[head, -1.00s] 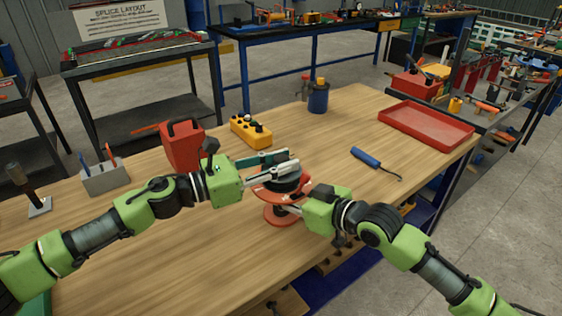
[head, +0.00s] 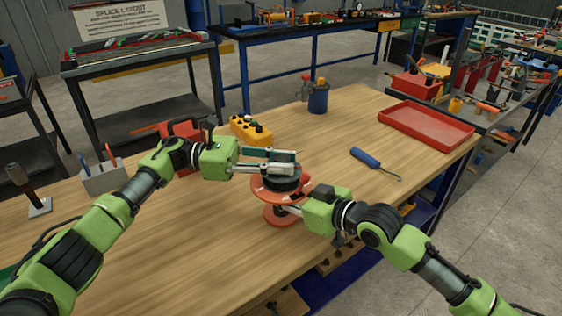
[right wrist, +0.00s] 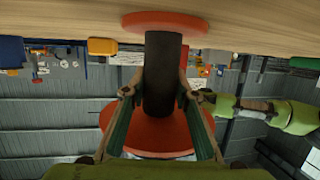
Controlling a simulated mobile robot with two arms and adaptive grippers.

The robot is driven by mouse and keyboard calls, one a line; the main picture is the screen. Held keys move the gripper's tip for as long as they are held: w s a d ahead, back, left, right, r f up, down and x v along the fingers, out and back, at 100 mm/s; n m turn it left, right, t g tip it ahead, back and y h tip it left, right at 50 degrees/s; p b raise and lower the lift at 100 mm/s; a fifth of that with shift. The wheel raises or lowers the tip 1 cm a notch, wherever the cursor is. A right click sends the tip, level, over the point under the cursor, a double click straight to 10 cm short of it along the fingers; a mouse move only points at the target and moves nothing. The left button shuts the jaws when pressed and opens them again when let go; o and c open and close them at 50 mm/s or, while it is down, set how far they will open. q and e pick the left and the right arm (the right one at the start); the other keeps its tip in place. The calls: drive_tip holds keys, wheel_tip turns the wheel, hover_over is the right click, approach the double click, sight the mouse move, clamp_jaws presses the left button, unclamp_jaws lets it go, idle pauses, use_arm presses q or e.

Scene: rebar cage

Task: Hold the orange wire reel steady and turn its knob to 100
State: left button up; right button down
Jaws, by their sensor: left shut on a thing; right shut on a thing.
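The orange wire reel (head: 277,214) stands on the wooden table in the head view, with a dark round knob (head: 282,184) on its upper disc. My left gripper (head: 284,168) comes in from the left and is shut on the knob at the top. My right gripper (head: 282,206) comes in from the right, low, and is shut on the reel between its two discs. The right wrist view shows the fingers (right wrist: 160,90) on either side of the reel's dark core (right wrist: 161,75), with orange discs at both ends. The knob's markings are too small to read.
A yellow button box (head: 250,129), a red container (head: 182,140), and a blue cup (head: 318,98) stand behind the reel. A blue-handled hook (head: 372,161) and a red tray (head: 426,127) lie to the right.

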use_arm(q)
drive_tip(key=shift+g, duration=0.3)
idle(0.4)
drive_tip(key=o, duration=1.1)
drive_tip(key=shift+a, duration=0.1)
drive_tip(key=a, duration=0.4)
drive_tip(key=w+a, duration=0.1)
drive_tip(key=a, duration=0.2)
drive_tip(key=shift+w+a, duration=0.1)
